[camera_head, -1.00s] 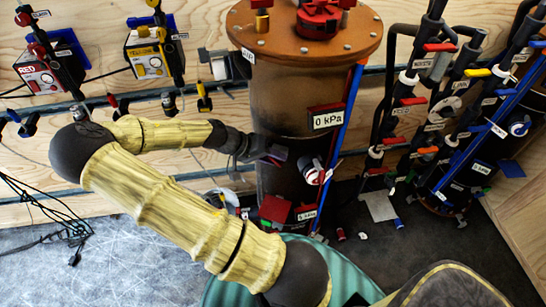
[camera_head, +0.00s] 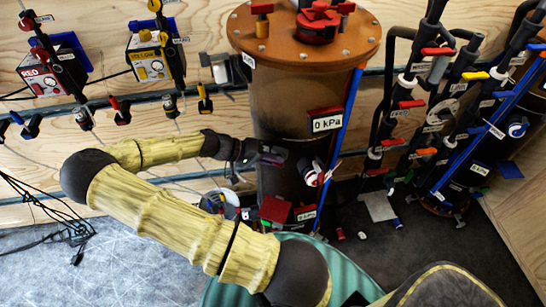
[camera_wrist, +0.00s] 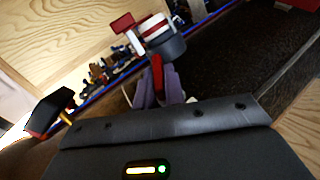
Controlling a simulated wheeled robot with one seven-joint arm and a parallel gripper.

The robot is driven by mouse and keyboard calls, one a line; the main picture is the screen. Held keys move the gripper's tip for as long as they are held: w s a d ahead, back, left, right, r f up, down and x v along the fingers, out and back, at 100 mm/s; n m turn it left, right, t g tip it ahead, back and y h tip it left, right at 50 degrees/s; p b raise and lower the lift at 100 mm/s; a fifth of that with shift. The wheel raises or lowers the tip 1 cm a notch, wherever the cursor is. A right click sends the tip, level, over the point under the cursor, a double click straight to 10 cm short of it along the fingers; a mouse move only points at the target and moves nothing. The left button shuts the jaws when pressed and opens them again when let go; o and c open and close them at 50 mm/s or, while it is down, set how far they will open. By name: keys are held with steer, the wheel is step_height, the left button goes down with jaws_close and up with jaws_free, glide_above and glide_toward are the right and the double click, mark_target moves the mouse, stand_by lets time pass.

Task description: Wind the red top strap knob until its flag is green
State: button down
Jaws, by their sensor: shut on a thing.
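My gripper (camera_wrist: 156,88) is shut on a small upright red piece (camera_wrist: 157,68), which appears to be the red strap knob. Its purple-grey fingers close around its lower part. In the head view my gripper (camera_head: 279,155) is against the front of the dark tank (camera_head: 290,95), below the 0 kPa gauge. The knob is too small there to make out clearly. I cannot pick out its flag with certainty, and no green flag shows by the gripper. The strap itself is hard to tell from the dark tank wall.
A valve with red and white bands (camera_wrist: 155,30) and a red handle is just beyond the fingers. The 0 kPa gauge (camera_head: 326,124) and blue pipe (camera_head: 341,125) are close. Pipes crowd the right; floor is open lower left.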

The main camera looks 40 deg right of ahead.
steer(key=shift+w+f+n+g+h, duration=0.15)
steer(key=shift+n+g+h, duration=0.35)
steer(key=shift+g+h, duration=0.55)
steer(key=shift+a, duration=0.1)
steer(key=c, duration=1.5)
jaws_free()
steer(key=b+v, duration=0.2)
steer(key=v, duration=1.5)
steer(key=shift+w+a+f, duration=0.1)
steer(key=shift+w, duration=0.1)
